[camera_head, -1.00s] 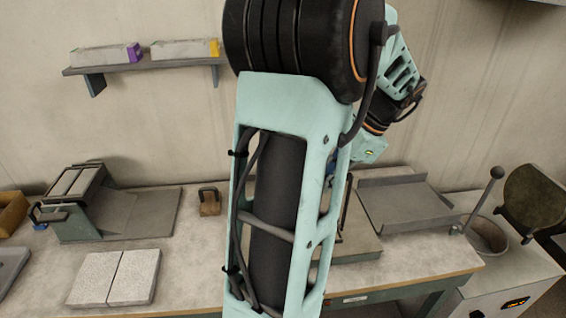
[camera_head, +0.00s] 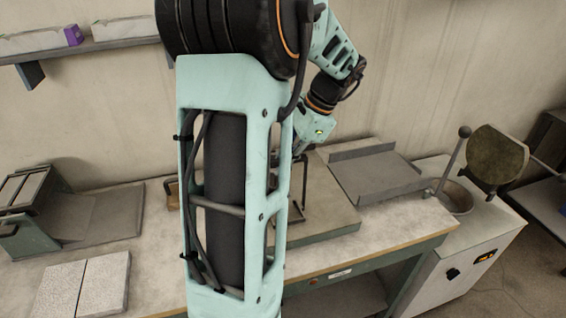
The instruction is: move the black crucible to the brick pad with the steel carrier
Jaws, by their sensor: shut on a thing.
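My gripper (camera_head: 299,150) is at the end of my arm, over the middle of the bench, and its fingers are mostly hidden behind my own arm link. It is shut on the thin dark frame of the steel carrier (camera_head: 306,190), which hangs down or stands over a grey-green plate (camera_head: 338,222). I cannot tell whether the carrier touches the plate. The brick pad, two pale speckled slabs side by side (camera_head: 102,284), lies at the front left of the bench. I cannot make out the black crucible; my arm link hides part of the bench.
A grey tray (camera_head: 378,178) with raised edges lies right of the plate. A white furnace (camera_head: 455,255) with a round well (camera_head: 455,198), upright knobbed lever (camera_head: 455,152) and raised round lid (camera_head: 497,158) stands at the right. A press-like fixture (camera_head: 35,205) is at the left.

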